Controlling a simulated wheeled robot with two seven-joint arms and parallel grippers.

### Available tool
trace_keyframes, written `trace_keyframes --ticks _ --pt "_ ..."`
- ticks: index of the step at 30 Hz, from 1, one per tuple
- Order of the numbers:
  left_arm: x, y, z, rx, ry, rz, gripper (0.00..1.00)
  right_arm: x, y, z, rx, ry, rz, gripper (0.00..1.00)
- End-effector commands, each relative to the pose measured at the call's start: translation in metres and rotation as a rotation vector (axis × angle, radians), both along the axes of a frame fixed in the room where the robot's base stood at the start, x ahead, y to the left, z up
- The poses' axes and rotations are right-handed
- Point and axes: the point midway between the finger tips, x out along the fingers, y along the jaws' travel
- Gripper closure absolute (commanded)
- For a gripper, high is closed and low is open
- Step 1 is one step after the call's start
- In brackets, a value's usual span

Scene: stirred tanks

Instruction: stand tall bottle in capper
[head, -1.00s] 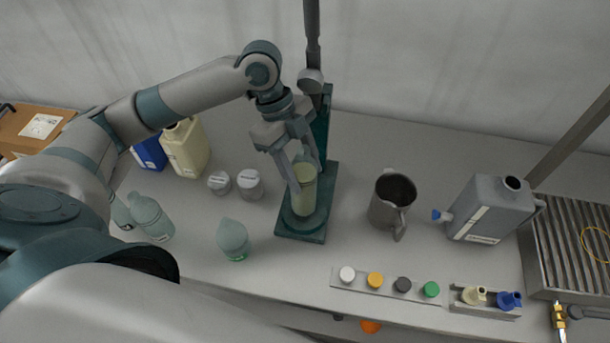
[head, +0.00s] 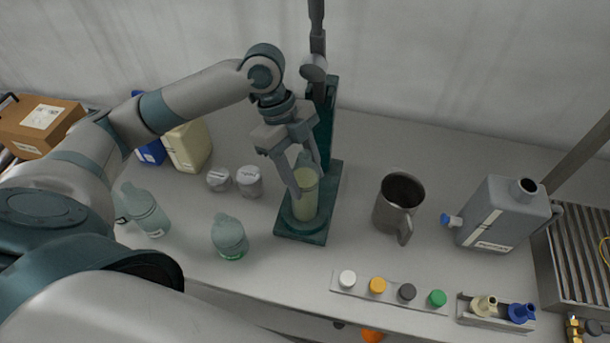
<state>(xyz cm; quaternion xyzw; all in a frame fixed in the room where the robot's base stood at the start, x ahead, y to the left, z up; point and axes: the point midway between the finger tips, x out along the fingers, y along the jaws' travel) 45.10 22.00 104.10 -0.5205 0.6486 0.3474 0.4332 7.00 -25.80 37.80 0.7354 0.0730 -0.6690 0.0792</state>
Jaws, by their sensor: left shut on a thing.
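The tall bottle (head: 305,203), pale yellow-green and clear, is upright on the round seat of the dark green capper (head: 325,172). My left gripper (head: 306,190) is shut on the bottle's upper part from above, one finger on each side. The bottle's top is partly hidden by the fingers. The bottle's foot appears to be on the capper's base, though I cannot tell whether it bears fully on it. The capper's column and lever rise behind the gripper. My right gripper does not show.
Other bottles (head: 230,237) stand at left, with two grey lidded jars (head: 249,182) and a cream jug (head: 188,146) behind. A steel pitcher (head: 398,205) and a grey canister (head: 503,215) stand at right. A rack of caps (head: 390,291) lies along the front edge.

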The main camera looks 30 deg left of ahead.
Motion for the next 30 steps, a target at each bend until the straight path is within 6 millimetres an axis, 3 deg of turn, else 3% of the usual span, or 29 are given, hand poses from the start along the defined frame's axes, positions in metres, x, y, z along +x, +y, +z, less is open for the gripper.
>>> trace_keyframes --ticks 5,6,8,22,30 --pt "0.000 0.000 -0.002 0.000 -0.001 0.000 1.00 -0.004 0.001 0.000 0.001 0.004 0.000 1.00" --pt "0.000 0.000 -0.002 0.001 0.000 0.001 0.49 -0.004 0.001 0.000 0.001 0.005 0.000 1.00" --pt "0.000 0.000 -0.002 0.001 0.000 0.000 0.35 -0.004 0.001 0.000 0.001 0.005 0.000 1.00" --pt "0.001 0.001 0.003 0.000 -0.001 0.000 0.35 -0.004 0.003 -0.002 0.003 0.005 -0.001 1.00" --pt "0.004 0.014 0.031 0.001 -0.004 0.002 0.35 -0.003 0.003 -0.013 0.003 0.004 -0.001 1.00"
